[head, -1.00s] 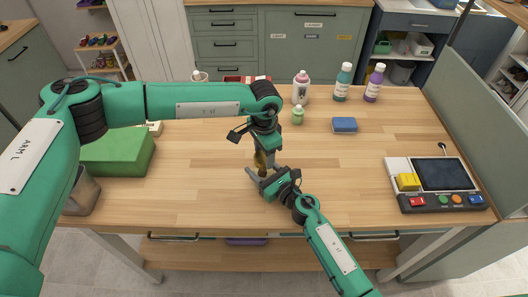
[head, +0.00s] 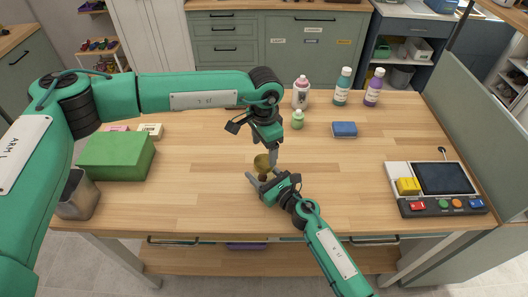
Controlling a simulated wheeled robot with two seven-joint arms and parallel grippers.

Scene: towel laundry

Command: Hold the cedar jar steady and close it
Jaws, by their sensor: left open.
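The cedar jar (head: 262,164), small and olive-brown, stands on the wooden table near its middle, partly hidden by both grippers. I cannot make out whether a lid is on it. My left gripper (head: 273,156) is open and points down from above, just right of the jar's top. My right gripper (head: 262,179) comes from the front right, low at the jar's base. One of its grey fingers shows on the near left side of the jar. The other is mostly hidden, so its grip on the jar is unclear.
A green box (head: 117,157) and a metal bin (head: 78,196) stand at the left. Pink-capped (head: 301,93), teal (head: 343,87) and purple (head: 373,88) bottles, a small green bottle (head: 297,120) and a blue sponge (head: 344,129) stand behind. A control panel (head: 437,187) is at the right.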

